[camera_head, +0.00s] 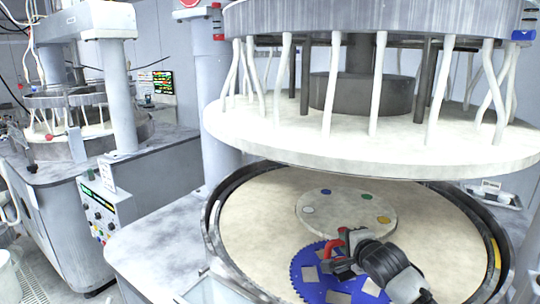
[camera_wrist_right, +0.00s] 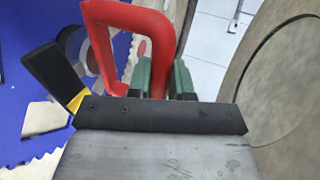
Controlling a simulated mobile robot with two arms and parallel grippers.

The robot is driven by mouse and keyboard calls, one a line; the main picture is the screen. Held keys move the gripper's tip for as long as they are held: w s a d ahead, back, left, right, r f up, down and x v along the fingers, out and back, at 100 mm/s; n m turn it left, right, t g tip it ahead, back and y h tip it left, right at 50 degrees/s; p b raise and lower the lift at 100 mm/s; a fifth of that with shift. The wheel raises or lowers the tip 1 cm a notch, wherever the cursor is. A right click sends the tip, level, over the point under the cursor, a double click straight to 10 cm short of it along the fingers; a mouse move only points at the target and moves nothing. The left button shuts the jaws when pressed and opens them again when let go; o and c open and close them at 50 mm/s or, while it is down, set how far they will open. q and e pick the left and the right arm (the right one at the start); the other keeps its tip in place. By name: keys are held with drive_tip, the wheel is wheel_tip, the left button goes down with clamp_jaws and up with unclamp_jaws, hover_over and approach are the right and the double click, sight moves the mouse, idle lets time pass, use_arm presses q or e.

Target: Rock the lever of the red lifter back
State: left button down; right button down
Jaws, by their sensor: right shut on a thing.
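The red lifter (camera_wrist_right: 125,15) shows as a looped red handle in the right wrist view. In the head view it is small and red (camera_head: 333,250), over the blue toothed carrier disc (camera_head: 299,287). My right gripper (camera_wrist_right: 160,78) is shut on the handle's near leg, with a green finger pad on each side. A black flat piece with a yellow edge (camera_wrist_right: 52,75) sticks up left of the handle; it looks like the lever, but its joint to the lifter is hidden. The lifter's foot is mostly hidden. My left gripper is not in view.
The carrier lies on the cream lower platen (camera_head: 260,235) beside a round center plate (camera_head: 345,212) with colored dots. The dark ring wall (camera_head: 213,235) surrounds the platen. The upper platen (camera_head: 290,150) hangs above. Pale square pieces (camera_head: 338,297) sit in the carrier.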

drive_tip(key=shift+r+p, duration=3.15)
drive_tip(key=shift+r, duration=0.45)
drive_tip(key=shift+s+a, duration=0.1)
drive_tip(key=s+a, duration=0.3)
drive_tip(key=s, duration=0.7)
drive_tip(key=s+a+p, duration=0.1)
drive_tip(key=s+a, duration=0.2)
drive_tip(key=s, duration=0.7)
drive_tip(key=s+a+p, duration=0.1)
drive_tip(key=s+a, duration=0.2)
drive_tip(key=s, duration=0.7)
drive_tip(key=shift+s, duration=0.4)
idle(1.6)
